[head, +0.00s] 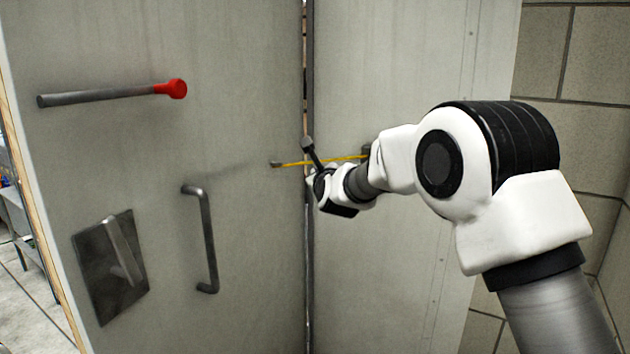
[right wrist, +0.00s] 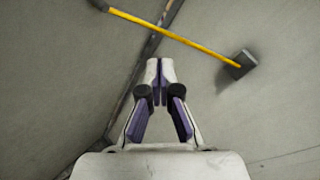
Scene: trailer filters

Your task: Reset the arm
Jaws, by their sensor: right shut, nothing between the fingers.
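My right arm reaches in from the right in the head view. Its gripper (head: 318,180) is near the seam between two grey door panels, in front of a yellow bar. In the right wrist view the right gripper (right wrist: 157,72) is shut and empty, its fingertips together. The yellow bar (right wrist: 185,40) crosses the seam beyond the fingertips, with a dark block at its right end; it also shows in the head view (head: 345,158). I cannot tell whether the gripper touches it. My left gripper is not in view.
The left door panel (head: 250,120) carries a grey bar with a red end (head: 172,89), a vertical pull handle (head: 207,240) and a latch on a dark plate (head: 110,265). The right panel (head: 400,60) is plain. A block wall (head: 590,60) stands at the right.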

